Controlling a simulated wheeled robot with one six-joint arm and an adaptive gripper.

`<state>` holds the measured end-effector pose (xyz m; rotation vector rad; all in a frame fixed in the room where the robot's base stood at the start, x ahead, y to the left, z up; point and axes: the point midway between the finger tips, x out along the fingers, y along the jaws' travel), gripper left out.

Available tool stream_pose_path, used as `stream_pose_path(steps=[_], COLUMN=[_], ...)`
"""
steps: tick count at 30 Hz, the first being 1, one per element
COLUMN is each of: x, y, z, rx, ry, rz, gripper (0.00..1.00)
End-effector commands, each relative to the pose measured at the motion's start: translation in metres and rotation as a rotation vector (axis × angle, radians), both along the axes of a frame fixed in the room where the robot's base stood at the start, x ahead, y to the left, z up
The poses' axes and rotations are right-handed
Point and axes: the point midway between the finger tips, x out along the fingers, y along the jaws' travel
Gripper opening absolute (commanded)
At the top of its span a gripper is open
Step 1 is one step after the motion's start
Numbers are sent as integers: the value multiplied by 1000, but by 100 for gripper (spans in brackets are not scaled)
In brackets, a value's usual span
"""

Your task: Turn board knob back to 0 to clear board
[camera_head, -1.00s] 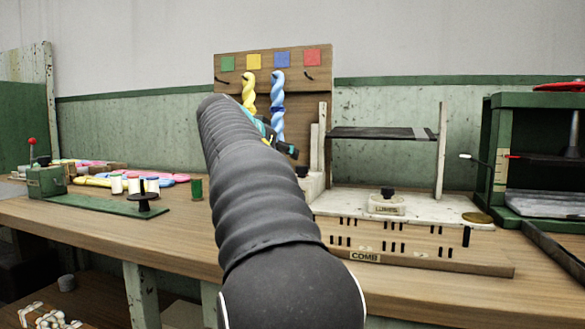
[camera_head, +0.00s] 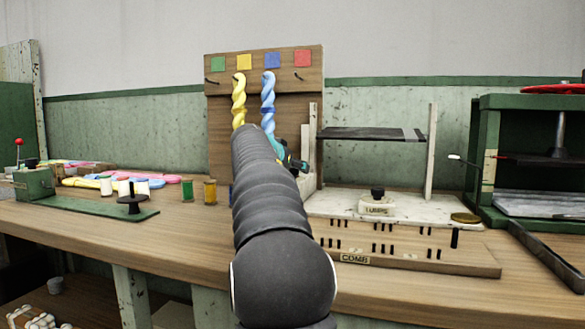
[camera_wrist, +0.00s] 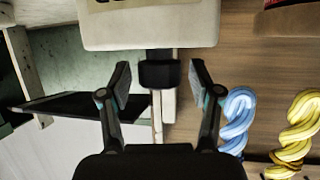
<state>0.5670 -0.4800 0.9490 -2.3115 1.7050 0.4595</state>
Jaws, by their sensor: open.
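A black knob (camera_wrist: 160,72) on a pale box (camera_wrist: 150,28) lies between the two fingertips of my gripper (camera_wrist: 158,80) in the wrist view. The fingers are open, with a gap on each side of the knob. A tan label at the box's edge is cut off, so I cannot read it or the knob's setting. In the head view my gripper (camera_head: 292,162) is at the left end of the comb stand, mostly behind my arm. That knob is hidden there. A second black knob (camera_head: 377,191) sits on a white block labelled LUMPS (camera_head: 377,208).
A yellow skein (camera_head: 239,100) and a blue skein (camera_head: 268,95) hang on a wooden board (camera_head: 222,130) behind my arm. A dark bar (camera_head: 370,134) spans the comb stand's posts. A green press (camera_head: 485,150) stands at right. Spools (camera_head: 209,192) stand on the bench at left.

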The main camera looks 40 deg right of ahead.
Motion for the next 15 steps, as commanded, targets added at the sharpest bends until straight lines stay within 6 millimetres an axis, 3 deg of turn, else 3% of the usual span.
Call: stream_pose_path(steps=[6,13,15], x=[0,0,0], y=[1,1,1], z=[0,0,0], rx=[0,0,0], ry=[0,1,1], rz=[0,0,0], gripper=[61,4,3])
